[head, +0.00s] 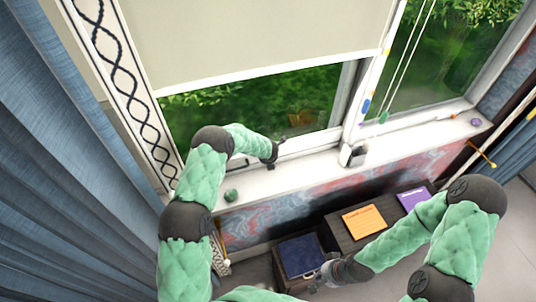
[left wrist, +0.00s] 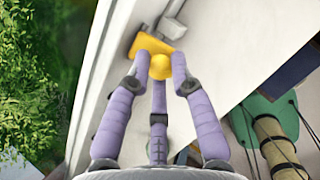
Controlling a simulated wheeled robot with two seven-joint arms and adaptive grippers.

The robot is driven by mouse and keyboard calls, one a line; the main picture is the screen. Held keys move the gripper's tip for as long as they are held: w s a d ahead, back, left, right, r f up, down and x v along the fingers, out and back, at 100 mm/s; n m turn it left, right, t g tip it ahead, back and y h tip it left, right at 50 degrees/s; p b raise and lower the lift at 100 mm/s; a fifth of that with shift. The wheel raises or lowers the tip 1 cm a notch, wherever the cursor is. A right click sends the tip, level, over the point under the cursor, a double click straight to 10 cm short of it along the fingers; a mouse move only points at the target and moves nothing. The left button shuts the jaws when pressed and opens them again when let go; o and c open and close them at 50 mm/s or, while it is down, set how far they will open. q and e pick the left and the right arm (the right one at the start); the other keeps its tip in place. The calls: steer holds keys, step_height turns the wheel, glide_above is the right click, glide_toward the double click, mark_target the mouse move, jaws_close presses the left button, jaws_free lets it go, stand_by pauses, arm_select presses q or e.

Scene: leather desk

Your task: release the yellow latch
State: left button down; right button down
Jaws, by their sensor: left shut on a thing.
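The yellow latch shows in the left wrist view as a flat plate (left wrist: 148,45) with a round knob (left wrist: 160,66) at the window frame. My left gripper (left wrist: 159,82) is shut on the knob, its lilac fingers around it. In the head view my left gripper (head: 271,154) is at the lower window frame, above the white sill, and the latch cannot be made out there. My right gripper (head: 322,279) is low, near a box with a dark blue top (head: 301,256); its finger opening is too small to judge.
A green ball (head: 231,195) rests on the white sill (head: 300,180) left of my left gripper. A pale blind (head: 260,40) covers the upper window. Below are an orange sheet (head: 364,221) and a purple item (head: 412,198) on a dark surface. Blue curtain (head: 50,150) hangs at left.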

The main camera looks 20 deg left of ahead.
arm_select(q)
steer(key=shift+w+a+r+g+h+p, duration=0.15)
steer(key=shift+w+r+g+h+p, duration=0.35)
steer(key=shift+p, duration=0.85)
steer(key=shift+a+r+g, duration=0.1)
steer(key=shift+g, duration=0.2)
steer(key=shift+w+a+r+g+h, duration=0.15)
steer(key=shift+g+h, duration=0.15)
steer(key=shift+g, duration=0.2)
steer(key=c, duration=1.1)
jaws_free()
steer(key=shift+s+f, duration=0.25)
steer(key=shift+s+d+f+t, duration=0.15)
steer(key=shift+d+t, duration=0.1)
steer(key=shift+t, duration=0.25)
steer(key=shift+f+y, duration=0.1)
steer(key=shift+y, duration=0.3)
